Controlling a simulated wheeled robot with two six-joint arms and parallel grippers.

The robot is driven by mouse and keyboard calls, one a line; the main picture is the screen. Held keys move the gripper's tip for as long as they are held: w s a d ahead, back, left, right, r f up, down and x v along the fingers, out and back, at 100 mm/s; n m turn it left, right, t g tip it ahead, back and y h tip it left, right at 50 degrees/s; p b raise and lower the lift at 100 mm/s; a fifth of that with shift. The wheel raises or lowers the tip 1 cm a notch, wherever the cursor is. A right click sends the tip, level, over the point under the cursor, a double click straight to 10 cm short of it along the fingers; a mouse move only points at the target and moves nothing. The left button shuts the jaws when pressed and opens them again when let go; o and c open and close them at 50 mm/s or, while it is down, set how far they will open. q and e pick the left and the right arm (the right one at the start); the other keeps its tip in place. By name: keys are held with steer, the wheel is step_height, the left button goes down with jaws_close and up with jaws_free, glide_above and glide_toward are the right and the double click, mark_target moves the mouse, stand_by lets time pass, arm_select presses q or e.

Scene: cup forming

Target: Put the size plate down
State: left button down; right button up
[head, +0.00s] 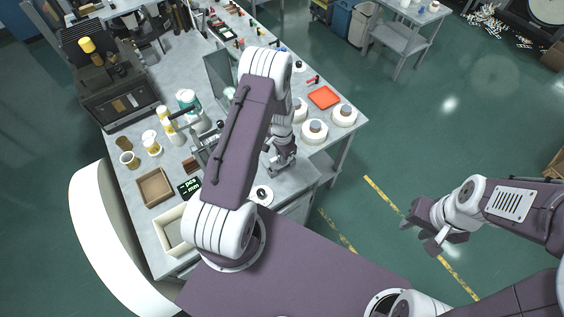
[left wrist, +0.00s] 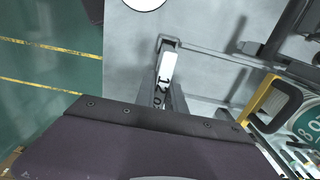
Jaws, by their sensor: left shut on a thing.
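The size plate (left wrist: 168,66) is a small white piece with dark characters that look like "12 o…". It sits between the fingers of my left gripper (left wrist: 165,88), which is shut on it, over the grey table top. In the head view my left gripper (head: 281,166) is low over the table near its front right edge, and I cannot make out the plate there. I cannot tell whether the plate touches the table. My right gripper (head: 422,235) is open and empty, out over the green floor to the right of the table.
A white disc with a dark centre (head: 262,194) lies near the front edge. White rolls (head: 314,131) and an orange tray (head: 324,97) are to the right. A brown box (head: 155,188), black display (head: 189,187) and cream bin (head: 174,232) stand left. A yellow-handled part (left wrist: 262,98) is close by.

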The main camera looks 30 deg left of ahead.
arm_select(q)
step_height(320, 180, down, 2)
steer(key=shift+f+b, duration=0.1)
steer(key=shift+b, duration=0.2)
steer(key=shift+w+a, duration=0.1)
steer(key=shift+f, duration=0.1)
steer(key=c, duration=1.4)
jaws_free()
